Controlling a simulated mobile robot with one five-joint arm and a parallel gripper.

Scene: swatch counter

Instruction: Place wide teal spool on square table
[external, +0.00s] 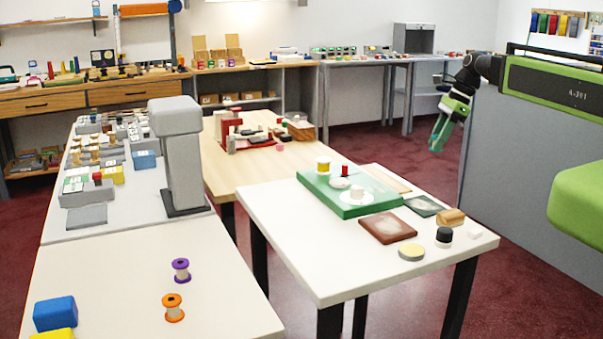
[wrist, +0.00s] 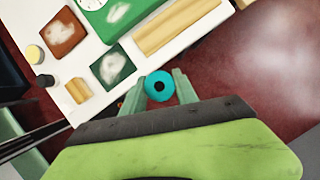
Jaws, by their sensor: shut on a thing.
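The teal spool (wrist: 160,86) shows end-on in the wrist view, a round teal flange with a dark centre hole. My gripper (wrist: 159,88) is shut on it, with a finger on either side. In the external view my gripper (external: 438,138) hangs in the air beyond the far right edge of a white-topped, squarish table (external: 310,255) with black legs. I cannot make out the spool there. In the wrist view the table's white top (wrist: 55,80) lies up and left of the spool, and red floor shows around the spool.
The white table bears a green board (external: 345,205), a brown tile (external: 387,228), a dark green tile (external: 424,206), a wooden block (external: 451,217) and a black-topped jar (external: 444,237). Its front-left part is clear. Purple (external: 181,270) and orange (external: 172,307) spools stand on the left table.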

